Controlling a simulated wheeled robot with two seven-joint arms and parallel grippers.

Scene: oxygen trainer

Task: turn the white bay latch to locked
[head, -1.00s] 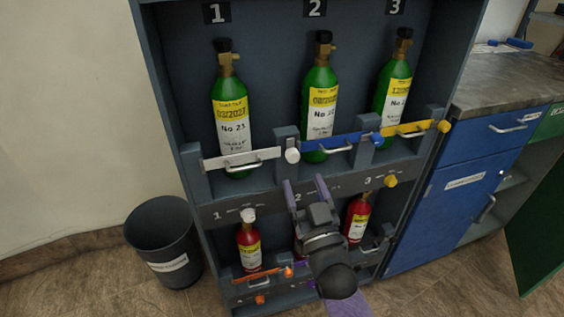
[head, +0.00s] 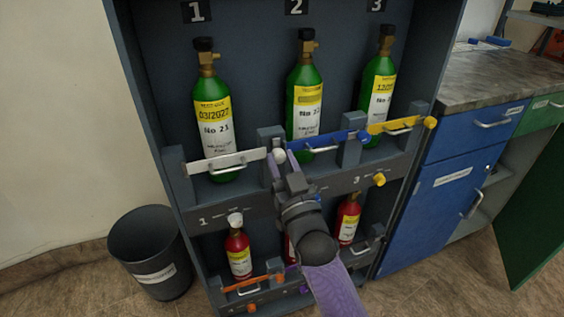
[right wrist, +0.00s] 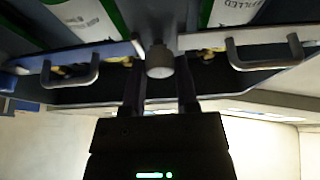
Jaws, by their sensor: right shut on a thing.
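The white bay latch is a white knob (head: 279,156) at the right end of the white bar (head: 205,165) across bay 1, in front of the green bottle No 21 (head: 211,118). My right gripper (head: 281,162) is shut on this knob, coming up from below right. In the right wrist view the knob (right wrist: 159,63) shows as a pale grey cylinder between the fingertips (right wrist: 160,84), with the white bar and its handle (right wrist: 265,53) to its right. The marking of the latch's position is not readable. My left gripper is not in view.
The blue bar (head: 325,142) and yellow bar (head: 400,125) cross bays 2 and 3, close to the right. Red bottles (head: 238,254) stand on the lower shelf, partly behind my arm. A dark bin (head: 150,250) stands left; a blue cabinet (head: 440,195) stands right.

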